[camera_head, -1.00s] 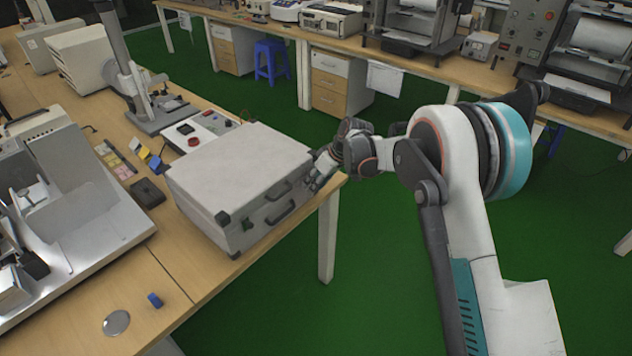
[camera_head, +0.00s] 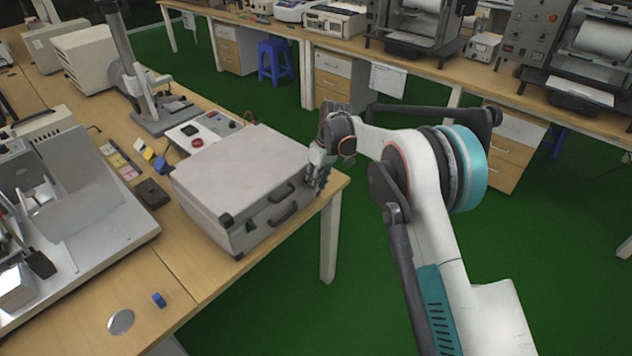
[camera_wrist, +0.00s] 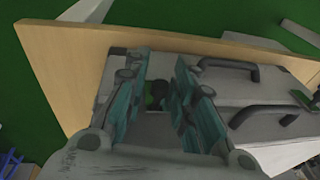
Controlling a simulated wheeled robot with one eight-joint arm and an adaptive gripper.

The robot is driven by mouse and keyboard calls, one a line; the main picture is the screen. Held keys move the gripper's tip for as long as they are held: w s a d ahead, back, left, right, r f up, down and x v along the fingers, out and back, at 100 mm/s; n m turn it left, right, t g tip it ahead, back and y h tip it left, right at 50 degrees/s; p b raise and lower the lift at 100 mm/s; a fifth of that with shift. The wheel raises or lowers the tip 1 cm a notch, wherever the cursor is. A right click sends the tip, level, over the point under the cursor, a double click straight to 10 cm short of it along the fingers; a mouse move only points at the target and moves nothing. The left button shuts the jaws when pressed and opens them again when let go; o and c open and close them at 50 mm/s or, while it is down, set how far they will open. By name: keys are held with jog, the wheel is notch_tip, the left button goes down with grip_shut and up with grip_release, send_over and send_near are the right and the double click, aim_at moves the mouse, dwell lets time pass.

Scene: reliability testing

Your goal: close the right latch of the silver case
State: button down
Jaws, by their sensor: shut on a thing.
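The silver case (camera_head: 240,168) lies flat on the wooden table with its lid down. Its front carries dark handles and a left latch (camera_head: 250,225). In the head view my gripper (camera_head: 318,183) points down at the right end of the case front and hides the right latch. In the wrist view the gripper's teal-padded fingers (camera_wrist: 160,80) stand on both sides of the small dark right latch (camera_wrist: 156,90). The fingers are shut on it; the exact contact is hard to see. The latch's own position, raised or flat, cannot be told.
The table (camera_head: 215,285) ends just in front of the case and to its right. A control box (camera_head: 205,132) and a stand (camera_head: 150,110) are behind the case, a dark small box (camera_head: 152,192) to its left. Green floor is open on the right.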

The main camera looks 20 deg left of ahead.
jog(key=shift+a, duration=0.15)
jog(key=c, duration=1.6)
grip_release()
jog(key=shift+a, duration=0.1)
jog(key=v, duration=1.2)
jog(key=shift+f, duration=0.1)
